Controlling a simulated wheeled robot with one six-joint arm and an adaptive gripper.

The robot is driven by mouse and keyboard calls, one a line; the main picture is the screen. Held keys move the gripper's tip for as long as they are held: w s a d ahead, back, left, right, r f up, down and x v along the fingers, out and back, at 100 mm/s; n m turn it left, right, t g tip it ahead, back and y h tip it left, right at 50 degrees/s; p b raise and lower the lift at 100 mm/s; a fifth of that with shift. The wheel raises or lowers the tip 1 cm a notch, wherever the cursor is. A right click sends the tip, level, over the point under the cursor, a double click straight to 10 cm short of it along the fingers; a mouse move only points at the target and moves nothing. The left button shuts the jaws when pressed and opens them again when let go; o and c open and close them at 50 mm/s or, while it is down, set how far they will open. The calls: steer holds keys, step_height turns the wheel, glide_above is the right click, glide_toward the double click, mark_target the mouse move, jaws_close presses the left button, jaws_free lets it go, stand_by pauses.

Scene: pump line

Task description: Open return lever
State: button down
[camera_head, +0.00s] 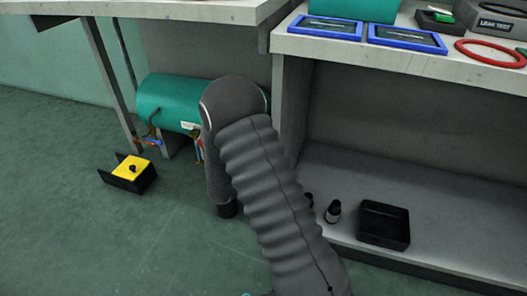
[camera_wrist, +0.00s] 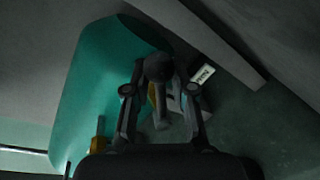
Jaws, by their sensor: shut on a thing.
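A green tank (camera_head: 165,100) lies under the bench, and fills the left of the wrist view (camera_wrist: 90,85). In the wrist view, my gripper (camera_wrist: 160,78) is shut with its fingers on either side of a dark round knob (camera_wrist: 158,67), which appears to be the end of the return lever. A small white label (camera_wrist: 202,77) is just right of the fingers; its text is too blurred to read surely. A brass-coloured fitting (camera_wrist: 101,126) shows at lower left. In the head view my arm hides the gripper and the lever's knob.
A yellow-topped black box (camera_head: 131,169) stands on the floor at left. A bench leg (camera_head: 108,82) is left of the tank. A shelf at right holds a black tray (camera_head: 384,224) and a small dark bottle (camera_head: 333,212). Floor at lower left is clear.

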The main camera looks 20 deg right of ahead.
steer(key=shift+d+r, duration=0.1)
steer(key=shift+d, duration=0.05)
steer(key=c, duration=0.9)
jaws_free()
steer(key=shift+d, duration=0.1)
steer(key=shift+c, duration=0.2)
steer(key=shift+a, duration=0.25)
steer(key=v, duration=1.1)
steer(key=shift+s+a, duration=0.25)
steer(key=shift+s, duration=0.05)
